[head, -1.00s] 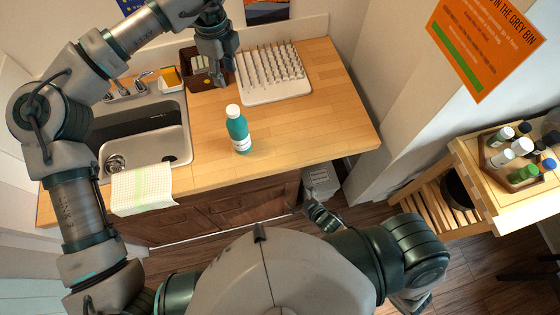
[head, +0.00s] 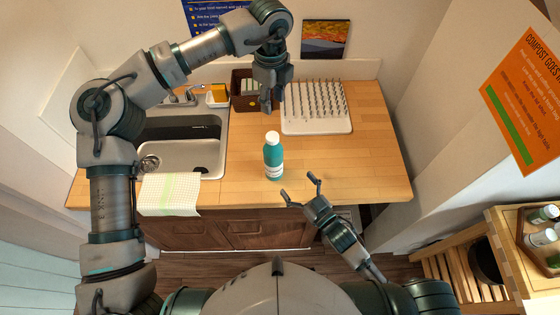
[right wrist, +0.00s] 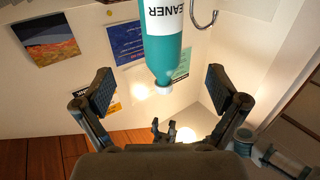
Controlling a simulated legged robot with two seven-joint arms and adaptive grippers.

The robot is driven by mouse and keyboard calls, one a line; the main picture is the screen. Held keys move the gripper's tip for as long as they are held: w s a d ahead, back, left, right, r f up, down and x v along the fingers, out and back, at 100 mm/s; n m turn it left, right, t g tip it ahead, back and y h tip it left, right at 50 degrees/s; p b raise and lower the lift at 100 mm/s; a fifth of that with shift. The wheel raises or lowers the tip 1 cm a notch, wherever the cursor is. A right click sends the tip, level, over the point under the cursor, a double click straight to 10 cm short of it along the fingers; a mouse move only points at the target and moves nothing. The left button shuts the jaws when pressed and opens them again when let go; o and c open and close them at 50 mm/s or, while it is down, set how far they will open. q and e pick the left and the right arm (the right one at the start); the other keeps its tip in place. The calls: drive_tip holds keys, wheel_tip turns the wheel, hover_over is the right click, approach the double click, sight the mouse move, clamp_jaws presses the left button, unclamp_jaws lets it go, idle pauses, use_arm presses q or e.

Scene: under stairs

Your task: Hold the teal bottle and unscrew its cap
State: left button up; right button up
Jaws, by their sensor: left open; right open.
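The teal bottle (head: 273,161) stands upright on the wooden counter, with a white label and a white cap (head: 272,137) on top. In the right wrist view the bottle (right wrist: 163,45) appears upside down, beyond the spread fingers. My left gripper (head: 267,108) points down above and behind the cap, open and apart from it. My right gripper (head: 300,186) is open at the counter's front edge, to the right of and nearer than the bottle, not touching it. The left gripper also shows small in the right wrist view (right wrist: 163,131).
The wooden counter (head: 360,165) is clear right of the bottle. A sink (head: 185,158) with a draped towel (head: 170,195) lies left. A white drying rack (head: 318,126) and a dark box (head: 243,82) stand behind. A wooden shelf with a bottle tray (head: 525,250) is at far right.

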sight(279, 164)
drive_tip(key=x, duration=1.2)
drive_tip(key=shift+a, duration=0.15)
clamp_jaws()
idle(0.9)
